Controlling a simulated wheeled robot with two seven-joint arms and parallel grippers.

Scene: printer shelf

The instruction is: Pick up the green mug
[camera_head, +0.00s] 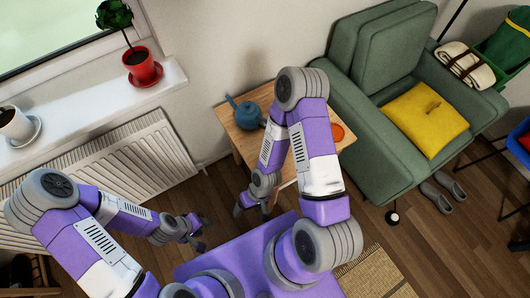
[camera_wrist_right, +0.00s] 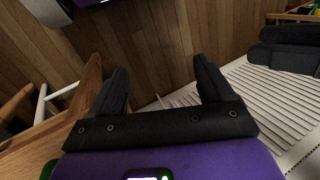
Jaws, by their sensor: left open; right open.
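No whole green mug shows in either view. In the right wrist view, a small green edge (camera_wrist_right: 48,170) shows at the lower left against the wooden table (camera_wrist_right: 40,148); too little shows to tell if it is the mug. My right gripper (camera_head: 252,211) is open and empty beside the table's front left edge; its two dark fingers also show apart in the right wrist view (camera_wrist_right: 158,80), with floor beyond them. My right arm hides part of the tabletop in the head view. My left gripper (camera_head: 202,233) is open and empty over the floor, left of the right one.
A blue teapot-like pot (camera_head: 247,114) and an orange dish (camera_head: 337,133) stand on the table. A green armchair (camera_head: 370,135) is close on the right, a white radiator (camera_head: 125,160) on the left.

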